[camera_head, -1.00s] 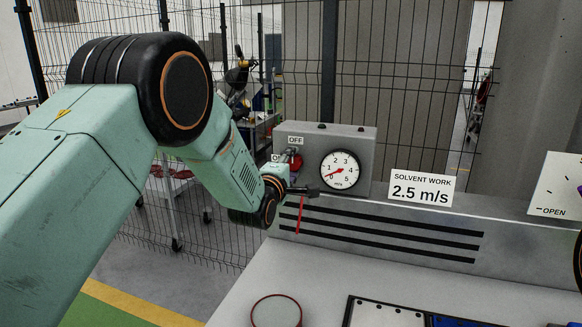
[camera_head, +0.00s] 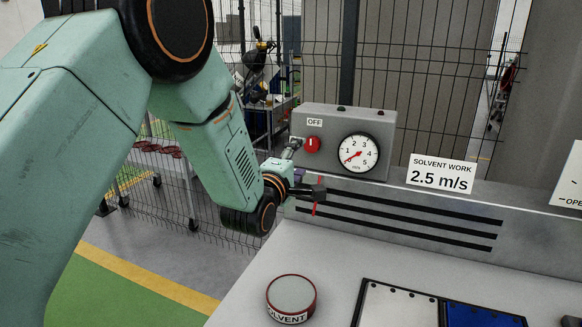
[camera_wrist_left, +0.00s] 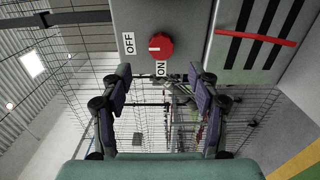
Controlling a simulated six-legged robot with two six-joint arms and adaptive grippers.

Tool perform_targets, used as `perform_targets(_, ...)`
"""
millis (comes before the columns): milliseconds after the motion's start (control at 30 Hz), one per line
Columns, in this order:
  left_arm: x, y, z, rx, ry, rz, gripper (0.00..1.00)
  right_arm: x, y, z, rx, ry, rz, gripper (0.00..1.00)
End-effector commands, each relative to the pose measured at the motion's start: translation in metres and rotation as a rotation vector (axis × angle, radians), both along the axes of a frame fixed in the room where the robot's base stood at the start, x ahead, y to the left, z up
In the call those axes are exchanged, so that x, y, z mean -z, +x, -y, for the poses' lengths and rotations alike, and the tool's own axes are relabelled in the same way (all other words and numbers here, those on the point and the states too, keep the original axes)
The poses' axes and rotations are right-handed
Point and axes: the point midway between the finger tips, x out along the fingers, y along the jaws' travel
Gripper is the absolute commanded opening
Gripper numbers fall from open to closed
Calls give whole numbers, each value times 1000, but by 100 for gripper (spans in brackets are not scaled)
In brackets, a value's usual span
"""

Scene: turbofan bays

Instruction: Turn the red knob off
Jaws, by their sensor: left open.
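The red knob (camera_head: 312,144) sits on a grey control box (camera_head: 330,113), left of a round dial. Its white mark points up toward the OFF label (camera_head: 315,122). In the left wrist view the knob (camera_wrist_left: 161,46) shows whole, its mark toward OFF, with the ON label (camera_wrist_left: 161,68) beside it. My left gripper (camera_head: 308,168) is open and empty, just left of and below the knob. In the left wrist view its spread fingers (camera_wrist_left: 163,85) stop short of the knob, which is not between them. My right gripper is not in view.
The dial (camera_head: 358,153) has a red needle pointing low on its left. A slotted panel (camera_head: 400,217) with a thin red strip runs below the box. A solvent tin (camera_head: 291,298) and a tray (camera_head: 398,304) are on the bench. Wire fencing stands behind.

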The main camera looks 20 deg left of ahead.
Motion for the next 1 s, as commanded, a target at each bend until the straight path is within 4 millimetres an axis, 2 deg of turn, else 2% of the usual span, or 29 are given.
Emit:
perform_targets(100, 0, -18, -1, 0, 0, -2, 61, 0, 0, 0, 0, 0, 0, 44)
perform_targets(333, 0, -38, -1, 0, -1, 0, 61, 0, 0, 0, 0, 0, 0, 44)
perform_targets(1000, 0, -41, -1, 0, -1, 0, 61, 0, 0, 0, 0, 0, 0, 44)
